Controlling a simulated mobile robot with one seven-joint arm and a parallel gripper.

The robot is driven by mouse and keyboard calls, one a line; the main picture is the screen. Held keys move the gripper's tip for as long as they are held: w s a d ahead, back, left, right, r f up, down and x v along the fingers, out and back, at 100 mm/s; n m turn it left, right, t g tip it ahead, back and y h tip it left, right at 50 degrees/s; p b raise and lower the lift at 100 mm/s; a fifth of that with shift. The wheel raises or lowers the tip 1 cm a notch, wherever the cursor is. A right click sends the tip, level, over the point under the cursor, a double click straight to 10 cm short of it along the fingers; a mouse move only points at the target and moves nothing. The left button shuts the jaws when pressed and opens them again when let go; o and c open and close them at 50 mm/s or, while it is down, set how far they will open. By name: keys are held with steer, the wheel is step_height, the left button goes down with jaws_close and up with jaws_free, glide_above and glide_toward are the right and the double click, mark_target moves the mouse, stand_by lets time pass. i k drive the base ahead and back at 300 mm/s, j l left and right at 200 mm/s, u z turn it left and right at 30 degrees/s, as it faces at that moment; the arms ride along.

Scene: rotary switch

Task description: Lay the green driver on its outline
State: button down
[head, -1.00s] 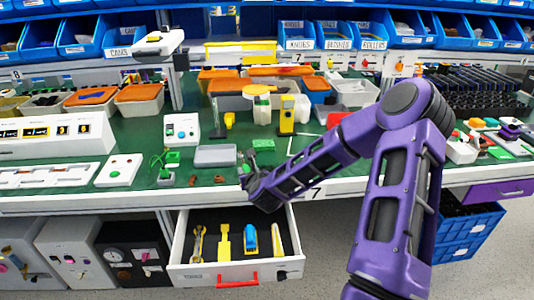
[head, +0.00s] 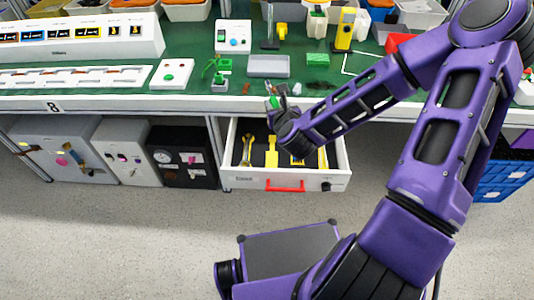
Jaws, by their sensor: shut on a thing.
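My gripper (head: 276,101) is shut on the green driver (head: 272,103), of which only a small green part shows at the jaws. It is held at the table's front edge, above the back of the open white drawer (head: 262,181). My gripper and forearm hide the upper part of the third. I cannot tell which shape is the driver's outline.
The green bench top (head: 195,97) is just behind my gripper, with a grey tray (head: 269,66) and a green block (head: 318,60) on it. The drawer has a red handle (head: 285,186). Cabinets (head: 183,157) stand to its left.

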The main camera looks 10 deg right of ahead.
mark_target(272, 159)
steer(key=j+z, duration=0.15)
steer(key=j, duration=0.4)
steer(key=k+j+z, duration=0.2)
steer(key=j, duration=0.3)
steer(key=j+z, duration=0.15)
steer(key=j, duration=0.4)
